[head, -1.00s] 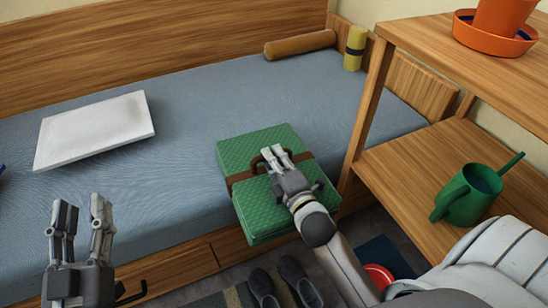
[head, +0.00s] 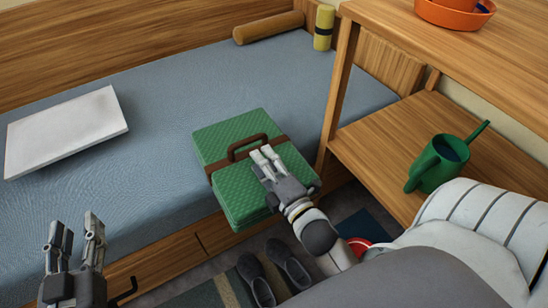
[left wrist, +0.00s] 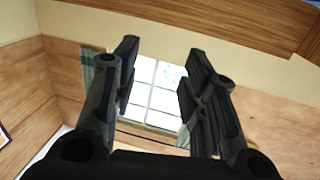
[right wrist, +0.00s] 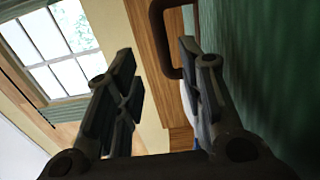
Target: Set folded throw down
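The folded throw (head: 225,165) is a thick green quilted bundle with a brown strap and a brown carry handle (head: 240,143). It rests at the front edge of the blue bed, its near side at or over the edge. My right gripper (head: 265,157) is over the throw's right part, just beside the handle. My left gripper (head: 75,225) is open and empty at the lower left.
A white flat panel (head: 65,130) lies on the bed (head: 150,170). A brown bolster (head: 268,27) and yellow roll (head: 324,28) are at the far end. A wooden shelf (head: 385,140) with a green watering can (head: 440,165) stands right. Dark shoes (head: 285,265) are on the floor.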

